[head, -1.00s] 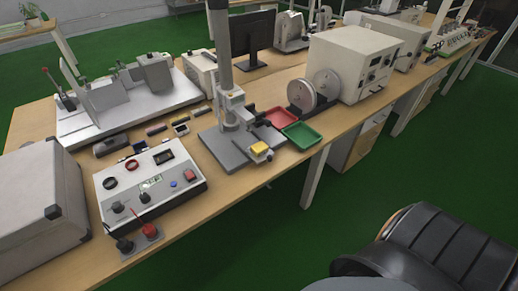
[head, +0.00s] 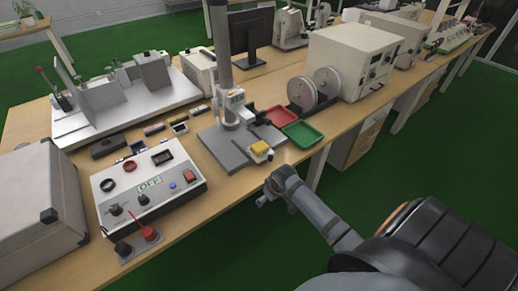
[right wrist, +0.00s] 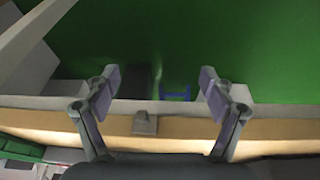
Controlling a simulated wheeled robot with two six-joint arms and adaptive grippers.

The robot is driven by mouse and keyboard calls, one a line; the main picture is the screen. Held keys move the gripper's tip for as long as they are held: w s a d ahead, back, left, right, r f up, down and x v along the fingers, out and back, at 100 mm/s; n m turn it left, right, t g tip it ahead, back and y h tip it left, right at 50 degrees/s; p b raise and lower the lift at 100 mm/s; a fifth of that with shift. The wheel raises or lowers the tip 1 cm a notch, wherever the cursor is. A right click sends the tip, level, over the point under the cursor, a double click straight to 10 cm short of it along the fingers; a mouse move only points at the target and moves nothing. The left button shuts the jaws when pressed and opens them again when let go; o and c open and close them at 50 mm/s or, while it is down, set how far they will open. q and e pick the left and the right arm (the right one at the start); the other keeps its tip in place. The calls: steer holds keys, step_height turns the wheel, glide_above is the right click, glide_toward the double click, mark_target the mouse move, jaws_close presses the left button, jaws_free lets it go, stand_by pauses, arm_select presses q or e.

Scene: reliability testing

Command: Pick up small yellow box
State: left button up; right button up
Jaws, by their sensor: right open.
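The small yellow box (head: 260,147) sits on a small holder at the front of the grey test stand (head: 225,150), near the table's front edge in the head view. My right gripper (head: 268,193) is in front of that edge, a short way nearer the camera than the box and apart from it. In the right wrist view my right gripper (right wrist: 158,84) has its two fingers spread wide with nothing between them. The yellow box cannot be made out in the right wrist view. My left gripper is not in view.
A red tray (head: 274,116) and a green tray (head: 302,134) lie right of the stand. A control box (head: 150,185) with knobs stands to its left. The wooden table's edge (right wrist: 190,128) crosses the right wrist view. Free green floor lies in front of the table.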

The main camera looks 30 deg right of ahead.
step_height(320, 180, up, 8)
steer(key=w+a+n, duration=0.1)
steer(key=a, duration=0.1)
steer(key=t, duration=0.1)
glide_toward(261, 146)
steer(key=shift+m+y, duration=0.3)
steer(key=shift+y, duration=0.1)
steer(key=x, duration=0.9)
steer(key=shift+d+f, duration=0.15)
steer(key=c, duration=1.2)
steer(key=shift+r, duration=0.55)
steer(key=shift+c, duration=0.3)
steer(key=s+a+r, duration=0.7)
steer(key=s+r, duration=0.5)
